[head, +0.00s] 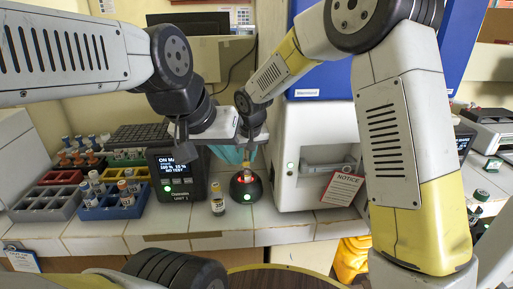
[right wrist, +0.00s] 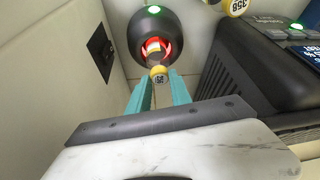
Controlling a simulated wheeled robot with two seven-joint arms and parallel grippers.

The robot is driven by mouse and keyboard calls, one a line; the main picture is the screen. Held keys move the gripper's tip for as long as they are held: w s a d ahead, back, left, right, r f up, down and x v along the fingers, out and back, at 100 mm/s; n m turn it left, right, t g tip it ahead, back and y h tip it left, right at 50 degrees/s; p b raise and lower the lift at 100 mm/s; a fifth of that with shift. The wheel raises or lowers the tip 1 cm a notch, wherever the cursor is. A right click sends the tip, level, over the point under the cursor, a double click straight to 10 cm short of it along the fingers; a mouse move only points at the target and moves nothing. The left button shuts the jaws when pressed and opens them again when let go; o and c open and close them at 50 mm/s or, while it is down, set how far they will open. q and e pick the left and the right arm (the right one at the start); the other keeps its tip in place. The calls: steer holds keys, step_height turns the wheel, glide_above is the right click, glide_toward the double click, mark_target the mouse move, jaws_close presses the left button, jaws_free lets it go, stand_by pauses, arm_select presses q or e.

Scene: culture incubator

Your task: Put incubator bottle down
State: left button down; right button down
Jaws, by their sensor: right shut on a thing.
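My right gripper (head: 236,154) has teal fingers, which also show in the right wrist view (right wrist: 159,88). They are shut on a small bottle (right wrist: 158,74) with a yellow numbered cap. The bottle (head: 247,173) is over the round opening of a black domed device (head: 244,190) with a red glowing ring and a green light. Its lower end is at the ring; I cannot tell if it rests on the bottom. The device also shows in the right wrist view (right wrist: 146,28). My left arm comes in from the left, but its fingers do not show.
A second yellow-capped bottle (head: 217,199) stands on the counter left of the device. A black display unit (head: 177,175) and blue rack (head: 113,204) stand farther left. A white incubator box (head: 300,185) with a notice card (head: 341,188) is on the right.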

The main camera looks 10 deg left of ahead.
steer(key=c, duration=1.2)
jaws_free()
steer(key=shift+f, duration=0.15)
steer(key=shift+o, duration=0.2)
steer(key=v, duration=1.2)
